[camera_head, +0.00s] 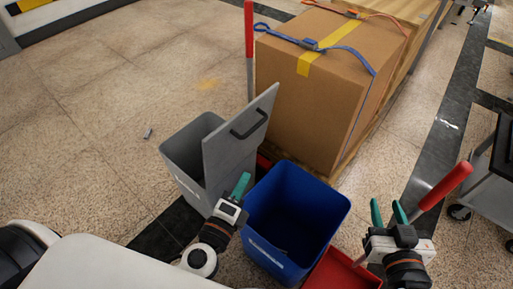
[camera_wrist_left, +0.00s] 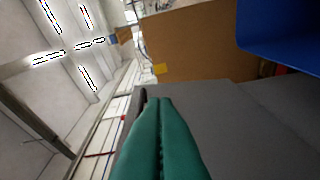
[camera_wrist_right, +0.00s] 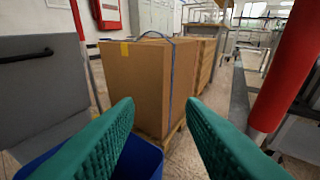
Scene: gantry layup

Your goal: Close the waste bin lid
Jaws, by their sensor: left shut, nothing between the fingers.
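The grey waste bin (camera_head: 184,160) stands open on the floor at centre left in the head view. Its grey lid (camera_head: 236,145), with a dark handle (camera_head: 249,124), stands raised on the bin's right side. My left gripper (camera_head: 241,184) is shut and empty, in front of the lid's lower right part. In the left wrist view its green fingers (camera_wrist_left: 158,135) are together before a grey surface. My right gripper (camera_head: 387,213) is open and empty at the lower right. The lid (camera_wrist_right: 38,85) also shows at the left of the right wrist view.
An open blue bin (camera_head: 295,210) stands right of the lid. A large strapped carton (camera_head: 325,85) on a pallet is behind. A red dustpan (camera_head: 343,270) and a red handle (camera_head: 446,186) are near my right gripper. A cart (camera_head: 492,170) stands at right. Floor left of the bin is mostly clear.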

